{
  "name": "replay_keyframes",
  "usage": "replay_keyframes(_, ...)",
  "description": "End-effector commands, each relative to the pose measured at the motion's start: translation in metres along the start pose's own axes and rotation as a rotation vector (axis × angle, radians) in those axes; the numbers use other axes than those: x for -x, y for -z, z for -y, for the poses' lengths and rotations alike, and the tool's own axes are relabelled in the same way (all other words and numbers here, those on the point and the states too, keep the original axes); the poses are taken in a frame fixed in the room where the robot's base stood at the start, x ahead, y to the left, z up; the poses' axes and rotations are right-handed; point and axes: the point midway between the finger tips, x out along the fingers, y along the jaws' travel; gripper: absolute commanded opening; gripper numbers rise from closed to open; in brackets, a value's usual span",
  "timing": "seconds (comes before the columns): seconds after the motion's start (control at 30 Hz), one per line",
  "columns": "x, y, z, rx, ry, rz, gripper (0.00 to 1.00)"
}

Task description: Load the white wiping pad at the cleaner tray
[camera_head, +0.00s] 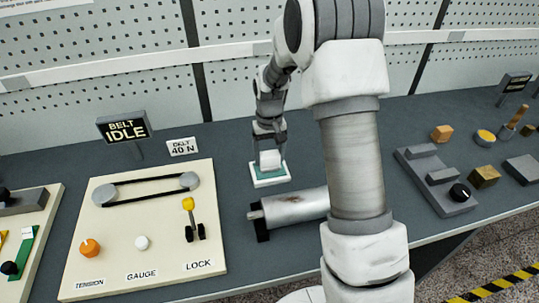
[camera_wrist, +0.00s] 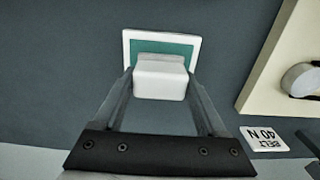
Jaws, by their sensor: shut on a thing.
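The white wiping pad (camera_wrist: 160,78) is a small white block, and my gripper (camera_wrist: 158,80) is shut on it. In the wrist view the pad covers part of the cleaner tray (camera_wrist: 128,40), which has a white rim and a teal green floor. In the head view the pad (camera_head: 270,160) is at the tray (camera_head: 272,182), with my gripper (camera_head: 269,150) pointing down onto it. I cannot tell whether the pad touches the tray floor.
A metal cylinder (camera_head: 295,207) lies close in front of the tray. A cream belt panel (camera_head: 140,235) with knobs and a lever stands to the left, behind it a BELT IDLE sign (camera_head: 124,126). A small "BELT 40 N" card (camera_wrist: 263,140) lies nearby.

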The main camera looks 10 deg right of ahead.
Motion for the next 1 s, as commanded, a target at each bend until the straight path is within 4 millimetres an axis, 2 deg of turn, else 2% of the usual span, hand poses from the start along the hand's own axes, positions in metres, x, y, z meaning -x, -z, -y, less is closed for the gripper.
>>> replay_keyframes(1.0, -0.010, 0.000, 0.000, 0.000, 0.000, 0.000, 0.30)
